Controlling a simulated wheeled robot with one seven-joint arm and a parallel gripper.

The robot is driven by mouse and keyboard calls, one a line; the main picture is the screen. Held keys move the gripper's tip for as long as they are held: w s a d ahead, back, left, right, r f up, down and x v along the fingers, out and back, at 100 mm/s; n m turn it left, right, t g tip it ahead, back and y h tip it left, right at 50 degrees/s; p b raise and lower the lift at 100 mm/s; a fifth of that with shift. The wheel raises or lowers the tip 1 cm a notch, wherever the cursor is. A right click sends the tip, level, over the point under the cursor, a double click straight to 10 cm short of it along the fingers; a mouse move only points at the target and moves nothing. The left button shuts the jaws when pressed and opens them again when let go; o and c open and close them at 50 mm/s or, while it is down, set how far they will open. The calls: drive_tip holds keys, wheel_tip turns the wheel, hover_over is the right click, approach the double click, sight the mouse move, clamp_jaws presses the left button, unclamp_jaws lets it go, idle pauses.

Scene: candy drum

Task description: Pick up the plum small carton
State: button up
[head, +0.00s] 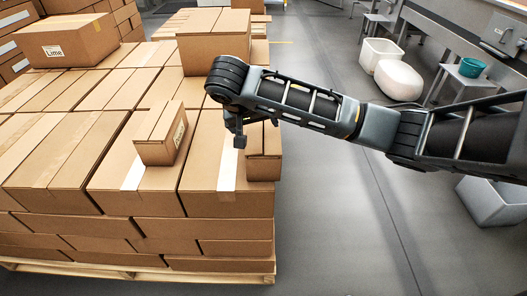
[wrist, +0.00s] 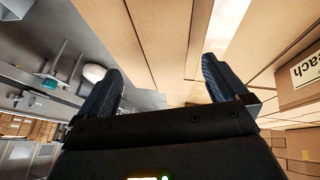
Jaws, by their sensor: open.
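No label reading plum shows in either view. A small brown carton (head: 263,166) sits at the right edge of the stack in the head view, partly hidden by my gripper; its label cannot be seen. My gripper (head: 240,134) is open and pointed down beside and over this carton's top left side. In the wrist view, brown cardboard (wrist: 160,35) shows beyond and between the two spread fingers of my gripper (wrist: 161,66); nothing is held. Whether the fingers touch the carton cannot be told.
A small labelled carton (head: 158,138) stands to the left; its label reads "each" in the wrist view (wrist: 303,72). A carton marked Lime (head: 68,42) stands at the far left. A taller carton (head: 213,42) stands behind. Large cartons on a pallet (head: 130,272) lie beneath.

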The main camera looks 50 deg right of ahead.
drive_tip(key=shift+x, duration=0.75)
drive_tip(key=shift+c, duration=0.3)
